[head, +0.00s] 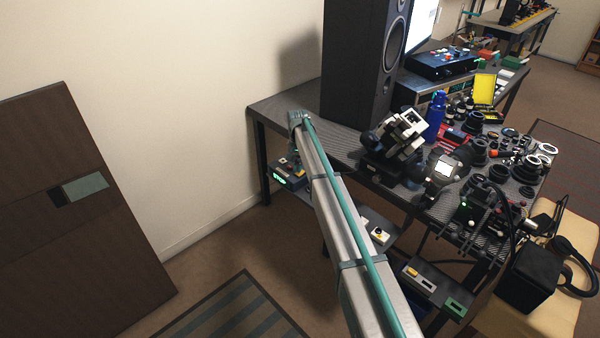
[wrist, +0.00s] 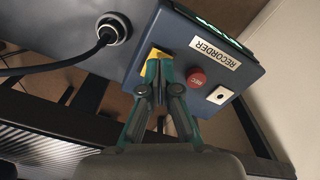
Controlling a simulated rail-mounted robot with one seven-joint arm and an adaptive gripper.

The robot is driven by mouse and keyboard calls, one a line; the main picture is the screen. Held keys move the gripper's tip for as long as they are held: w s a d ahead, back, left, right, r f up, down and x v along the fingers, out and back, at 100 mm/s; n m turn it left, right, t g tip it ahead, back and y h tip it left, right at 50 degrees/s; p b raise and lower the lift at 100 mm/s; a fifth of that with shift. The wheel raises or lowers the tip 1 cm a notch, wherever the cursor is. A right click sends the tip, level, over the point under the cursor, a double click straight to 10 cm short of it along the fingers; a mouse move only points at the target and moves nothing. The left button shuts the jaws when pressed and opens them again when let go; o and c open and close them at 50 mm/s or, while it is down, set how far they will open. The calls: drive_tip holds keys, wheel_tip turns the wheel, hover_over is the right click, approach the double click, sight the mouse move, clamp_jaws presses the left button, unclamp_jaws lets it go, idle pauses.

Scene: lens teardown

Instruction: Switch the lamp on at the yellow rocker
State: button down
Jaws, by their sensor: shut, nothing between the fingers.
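In the wrist view a yellow rocker (wrist: 154,56) sits on the face of a dark blue-grey box (wrist: 215,22) labelled RECORDER, upside down in this view. My gripper (wrist: 158,64) is shut and empty, with its fingertips at the rocker and covering part of it. I cannot tell whether they touch or press it. The rocker's position, on or off, is also unclear. In the head view a box with green lights (head: 281,178) stands under the desk's left end; my gripper is not visible there. I cannot identify the lamp.
Beside the rocker are a red button (wrist: 197,79) and a white switch plate (wrist: 221,94). A black cable plug (wrist: 113,30) is on the left. The desk (head: 275,110) carries a tall speaker (head: 365,65) and many lens parts. White boxes (head: 379,235) sit lower down.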

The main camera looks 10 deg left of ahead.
sight(298, 174)
drive_tip(key=shift+r+p, duration=1.25)
drive_tip(key=shift+r, duration=1.55)
drive_tip(key=s+f+m+b, duration=0.1)
drive_tip(key=s+f+b, duration=0.2)
drive_tip(key=s+f, duration=0.75)
drive_tip(key=s+d+f+g, duration=0.1)
drive_tip(key=s+d+f, duration=0.7)
drive_tip(key=s, duration=0.4)
drive_tip(key=s+d+f+g, duration=0.1)
drive_tip(key=s+d+f, duration=0.4)
drive_tip(key=s+f, duration=0.6)
drive_tip(key=s+d+n+g+p, duration=0.1)
drive_tip(key=s+d, duration=0.4)
drive_tip(key=s, duration=0.8)
drive_tip(key=s+d+f+n+g+p, duration=0.1)
drive_tip(key=s+d, duration=0.3)
drive_tip(key=s, duration=1)
drive_tip(key=s+d+f+n+g+p, duration=0.1)
drive_tip(key=s+d, duration=0.4)
drive_tip(key=s, duration=0.9)
drive_tip(key=shift+d+f+g, duration=0.2)
drive_tip(key=shift+d+g, duration=0.15)
drive_tip(key=shift+g, duration=0.55)
drive_tip(key=shift+s, duration=0.1)
